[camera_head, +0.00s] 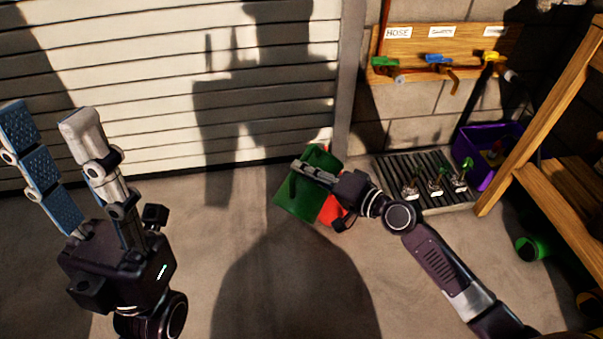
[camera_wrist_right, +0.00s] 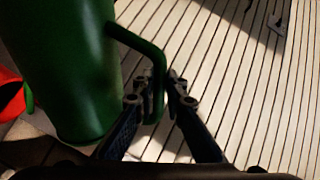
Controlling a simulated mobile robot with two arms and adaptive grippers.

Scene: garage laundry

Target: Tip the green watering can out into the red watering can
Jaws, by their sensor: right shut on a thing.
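The green watering can (camera_head: 297,203) is in the middle of the head view, in front of the shutter door. My right gripper (camera_head: 304,170) is shut on its handle. In the right wrist view the green can (camera_wrist_right: 62,60) fills the left side, and the right gripper (camera_wrist_right: 165,95) has its fingers on either side of the green handle (camera_wrist_right: 157,65). The red watering can (camera_head: 331,210) is partly hidden behind the green can and my right gripper; a bit of red (camera_wrist_right: 10,92) shows at the wrist view's left edge. My left gripper (camera_head: 48,125) is open and empty at the left.
A purple crate (camera_head: 482,170) and a wooden rack (camera_head: 540,120) stand further right. A hose board (camera_head: 445,48) hangs on the wall. The floor (camera_head: 230,235) left of the cans is clear.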

